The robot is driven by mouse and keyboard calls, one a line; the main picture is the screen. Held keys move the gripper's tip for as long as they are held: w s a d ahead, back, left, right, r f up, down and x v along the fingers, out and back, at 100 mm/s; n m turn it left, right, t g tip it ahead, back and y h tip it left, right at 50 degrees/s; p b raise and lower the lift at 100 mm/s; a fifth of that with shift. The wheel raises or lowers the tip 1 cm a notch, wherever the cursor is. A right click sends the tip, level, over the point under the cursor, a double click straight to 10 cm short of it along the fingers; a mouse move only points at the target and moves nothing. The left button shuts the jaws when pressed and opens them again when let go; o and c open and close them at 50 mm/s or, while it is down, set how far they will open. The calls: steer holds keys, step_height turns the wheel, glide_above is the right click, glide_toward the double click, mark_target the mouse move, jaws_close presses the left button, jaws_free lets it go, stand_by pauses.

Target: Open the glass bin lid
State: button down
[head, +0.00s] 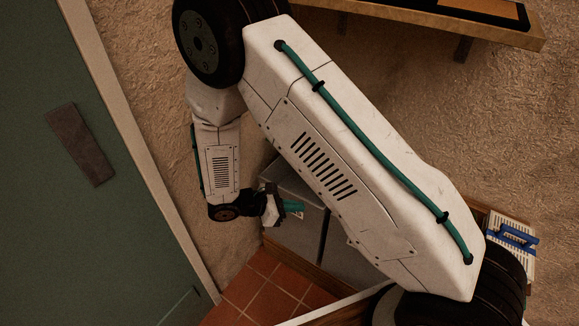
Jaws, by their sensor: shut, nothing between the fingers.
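Grey box-like bins stand low against the wall, behind my arm. The left bin (293,236) shows its front and part of its top, with a small pale label near my gripper. A second bin (345,262) is mostly hidden by my arm. I cannot tell which is the glass bin, and the lids look closed where they show.
A green door-like panel (70,240) with a pale frame fills the left. A wooden shelf (430,22) juts from the rough wall at top right. A white slatted item (520,262) with a blue handle is at right. Red floor tiles (262,305) show below.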

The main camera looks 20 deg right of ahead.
steer(key=w+a+f+n+t+h, duration=0.1)
steer(key=w+a+f+n+t, duration=0.35)
steer(key=w+n+t, duration=0.5)
steer(key=w+d+r+m+t, duration=0.1)
steer(key=w+d+r, duration=0.3)
steer(key=d, duration=0.5)
steer(key=w, duration=0.2)
steer(key=shift+w, duration=0.3)
steer(key=shift+m+t, duration=0.25)
